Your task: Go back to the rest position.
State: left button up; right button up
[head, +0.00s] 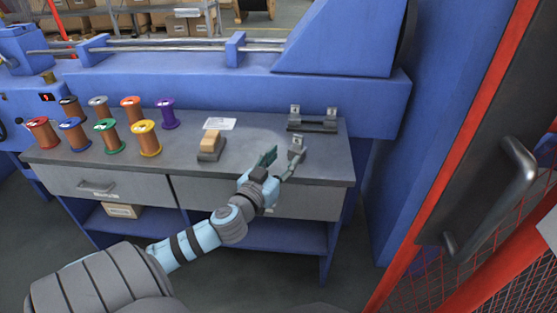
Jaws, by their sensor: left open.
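My left arm reaches in from the lower left toward the workbench (240,177). My left gripper (282,157) is over the front part of the bench, to the right of a block on a dark base. It is open, with its fingers apart. A small grey metal bracket (298,142) shows right at the tip of one finger; I cannot tell whether they touch. A dark stand with two upright brackets (312,125) is behind the gripper on the bench. My right gripper is not in view.
Several coloured wire spools (146,138) stand on the bench's left side. A tan block on a dark base (211,146) and a white card (219,123) are mid-bench. A blue machine (240,85) runs behind. A red-framed mesh door (470,200) closes off the right.

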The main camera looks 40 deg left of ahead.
pick_arm(q)
jog(key=v, duration=0.2)
jog(key=shift+s+d, duration=0.1)
jog(key=shift+s, duration=0.2)
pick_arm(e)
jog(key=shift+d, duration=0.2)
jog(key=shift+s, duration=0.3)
